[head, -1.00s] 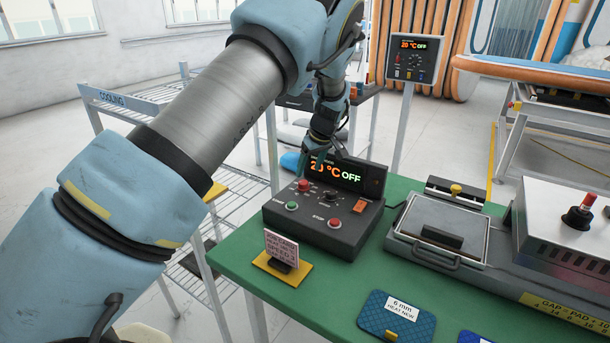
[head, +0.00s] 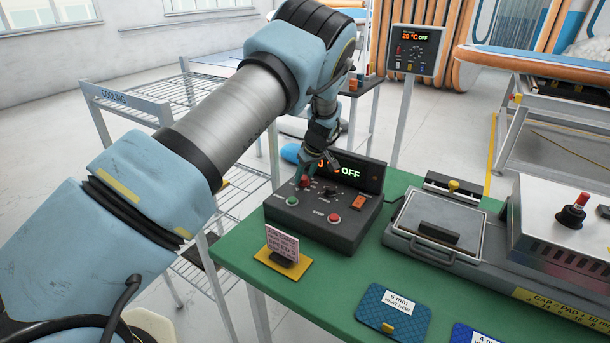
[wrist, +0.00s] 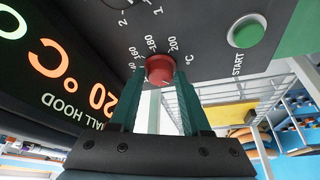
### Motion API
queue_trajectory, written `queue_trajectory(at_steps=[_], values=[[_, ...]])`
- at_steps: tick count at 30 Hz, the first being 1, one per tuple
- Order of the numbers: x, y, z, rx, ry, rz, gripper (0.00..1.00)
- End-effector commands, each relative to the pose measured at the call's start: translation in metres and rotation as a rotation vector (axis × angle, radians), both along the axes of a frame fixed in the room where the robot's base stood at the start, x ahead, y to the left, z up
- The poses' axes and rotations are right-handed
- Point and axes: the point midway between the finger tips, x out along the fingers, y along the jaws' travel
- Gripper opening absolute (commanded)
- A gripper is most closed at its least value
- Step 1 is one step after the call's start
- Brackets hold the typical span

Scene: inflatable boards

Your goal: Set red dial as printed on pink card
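The red dial (head: 304,181) sits at the upper left of the black control box (head: 340,237). In the wrist view the red dial (wrist: 160,69) shows between my fingertips, beside printed figures including 160, 180 and 200 °C. My gripper (head: 317,168) is over the dial, pointing down. In the wrist view my gripper (wrist: 160,88) has its two green fingers apart, one on each side of the dial; I cannot tell if they touch it. The dial's pointer is unclear. The pink card (head: 283,243) stands in a yellow holder; its small print is not clearly readable.
The box also carries a green button (head: 291,201), a red button (head: 334,218), a black knob (head: 330,193) and an orange switch (head: 358,202). Its display (head: 355,173) is partly hidden by my gripper. A hinged press (head: 437,225) stands to the right on the green table (head: 290,318).

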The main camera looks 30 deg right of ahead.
Motion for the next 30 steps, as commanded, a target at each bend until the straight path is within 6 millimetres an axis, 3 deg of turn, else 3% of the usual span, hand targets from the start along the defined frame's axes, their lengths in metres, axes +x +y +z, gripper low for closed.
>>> queue_trajectory(at_steps=[2,12,23,30], values=[[0.0000,0.0001,0.0001,0.000,0.000,0.000,0.37],[-0.0001,0.0000,0.0003,0.000,0.000,0.000,0.00],[-0.0002,0.0002,-0.0008,-0.001,0.000,-0.019,0.00],[-0.0001,0.0015,-0.0033,-0.001,0.001,-0.125,0.00]])
